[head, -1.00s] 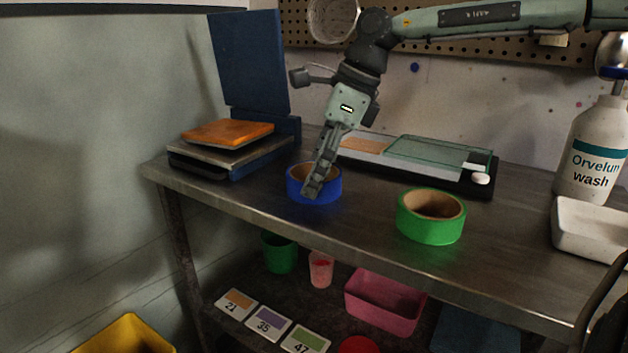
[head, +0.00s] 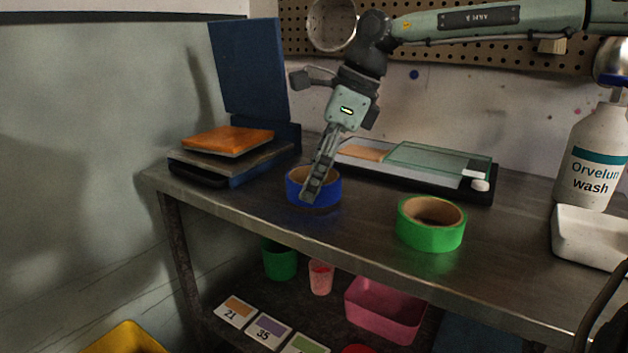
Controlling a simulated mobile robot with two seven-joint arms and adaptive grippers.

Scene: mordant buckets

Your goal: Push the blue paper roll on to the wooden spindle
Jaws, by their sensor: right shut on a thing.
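The blue paper roll (head: 328,194) is a short ring with a brown inner core, near the left end of the metal bench. My right gripper (head: 311,190) reaches down on it from above and is shut on its near wall, with one finger in front of the wall. The roll looks just off the bench top, with a dark shadow under it. The gripper hides part of its front and opening. I see no wooden spindle in this view. My left gripper is not in view.
A green roll (head: 431,237) stands to the right on the bench (head: 365,228). Behind are a paper trimmer (head: 440,160) and a blue press (head: 250,70) with an orange slab (head: 228,140). A wash bottle (head: 592,160) and white tray (head: 590,238) stand at right.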

